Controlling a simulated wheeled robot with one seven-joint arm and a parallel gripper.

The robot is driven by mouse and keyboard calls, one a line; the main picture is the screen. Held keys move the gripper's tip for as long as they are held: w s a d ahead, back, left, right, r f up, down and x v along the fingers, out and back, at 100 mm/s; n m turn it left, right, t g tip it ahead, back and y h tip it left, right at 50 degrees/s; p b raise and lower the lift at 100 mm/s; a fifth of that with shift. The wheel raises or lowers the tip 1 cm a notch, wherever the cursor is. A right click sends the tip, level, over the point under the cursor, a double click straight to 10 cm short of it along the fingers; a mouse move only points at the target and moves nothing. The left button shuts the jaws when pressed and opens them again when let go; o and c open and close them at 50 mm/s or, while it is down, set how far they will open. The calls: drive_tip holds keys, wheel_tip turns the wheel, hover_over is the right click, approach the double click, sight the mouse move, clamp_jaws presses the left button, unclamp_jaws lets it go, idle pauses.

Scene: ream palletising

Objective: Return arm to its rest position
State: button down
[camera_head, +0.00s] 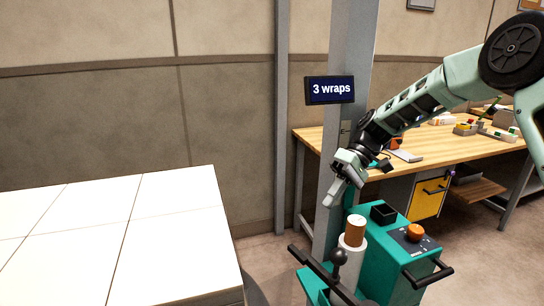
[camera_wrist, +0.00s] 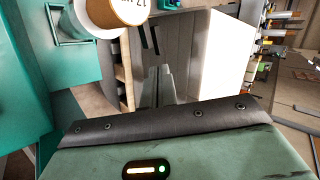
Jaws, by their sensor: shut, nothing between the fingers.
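My gripper (camera_head: 333,198) hangs at the end of my pale green arm, which reaches in from the upper right. Its fingers are shut with nothing between them and point down and left. It is above and slightly left of the roll on the teal machine, apart from it. In the wrist view the two grey fingers (camera_wrist: 157,85) are together at the centre, with the roll (camera_wrist: 126,10) beyond them at the top left.
The teal machine (camera_head: 378,240) carries a roll (camera_head: 353,246), an orange button (camera_head: 415,232) and black handles. White stacked blocks (camera_head: 160,240) fill the lower left. A sign reading "3 wraps" (camera_head: 330,89) is on a grey post. A wooden workbench (camera_head: 450,145) stands behind.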

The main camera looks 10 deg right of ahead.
drive_tip(key=s+a+r+h, duration=0.35)
drive_tip(key=s+a, duration=0.55)
drive_tip(key=s, duration=0.4)
drive_tip(key=s+d+f+n+t+h, duration=0.1)
drive_tip(key=s+d+f+t+h, duration=0.1)
drive_tip(key=s, duration=1.6)
drive_tip(key=t+h, duration=0.1)
drive_tip(key=t, duration=0.1)
drive_tip(key=shift+s+n+t+h, duration=0.3)
drive_tip(key=shift+s+t+h, duration=0.05)
drive_tip(key=shift+s+t, duration=0.05)
